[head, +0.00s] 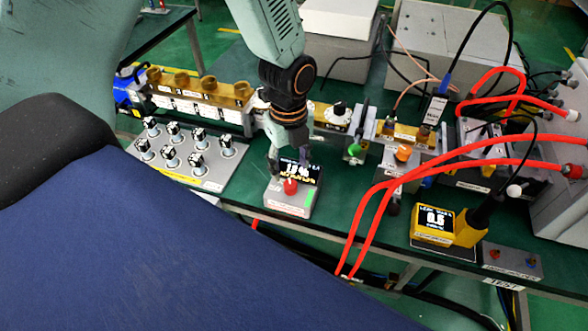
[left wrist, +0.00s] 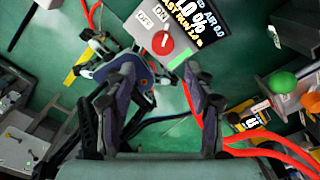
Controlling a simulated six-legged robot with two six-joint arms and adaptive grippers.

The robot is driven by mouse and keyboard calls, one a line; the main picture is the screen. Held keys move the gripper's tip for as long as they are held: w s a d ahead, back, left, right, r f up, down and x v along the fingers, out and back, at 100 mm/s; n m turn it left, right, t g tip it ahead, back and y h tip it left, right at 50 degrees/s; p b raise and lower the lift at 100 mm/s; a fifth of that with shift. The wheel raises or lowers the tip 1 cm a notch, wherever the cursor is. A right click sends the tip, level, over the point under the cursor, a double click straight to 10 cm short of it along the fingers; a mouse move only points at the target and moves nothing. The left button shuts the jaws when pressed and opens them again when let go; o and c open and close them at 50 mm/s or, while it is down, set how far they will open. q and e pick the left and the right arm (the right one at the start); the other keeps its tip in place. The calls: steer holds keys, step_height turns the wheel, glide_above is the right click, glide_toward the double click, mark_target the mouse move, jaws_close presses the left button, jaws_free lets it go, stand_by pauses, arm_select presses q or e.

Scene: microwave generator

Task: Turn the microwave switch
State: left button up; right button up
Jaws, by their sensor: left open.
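The microwave switch is a round red knob (head: 290,187) on a small pale box (head: 282,205) with a dark display (head: 300,171) at the table's front edge. In the left wrist view the red knob (left wrist: 163,43) shows a pale pointer mark, with OFF and ON labels beside it and a green strip on the box. My left gripper (head: 288,160) reaches down from above, close over the box. In the left wrist view its fingers (left wrist: 162,68) are open and empty, either side of the knob's line. Contact with the knob cannot be told. My right gripper is not in view.
A panel with several black-and-white knobs (head: 188,155) lies left of the box. A brass waveguide row (head: 200,85) runs behind. Orange (head: 403,152) and green knobs, red hoses (head: 372,218) and a yellow meter (head: 432,225) are to the right.

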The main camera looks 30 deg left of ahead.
mark_target(290, 184)
arm_select(q)
steer(key=shift+w+a+r+m, duration=0.1)
steer(key=shift+w+r+m, duration=0.2)
steer(key=shift+w+r, duration=0.15)
steer(key=shift+w, duration=0.1)
steer(key=shift+a+f, duration=0.15)
steer(key=shift+f, duration=0.25)
step_height(290, 184, down, 7)
steer(key=shift+r+b, duration=0.2)
steer(key=shift+b, duration=0.1)
steer(key=shift+f, duration=0.2)
steer(key=shift+s, duration=0.2)
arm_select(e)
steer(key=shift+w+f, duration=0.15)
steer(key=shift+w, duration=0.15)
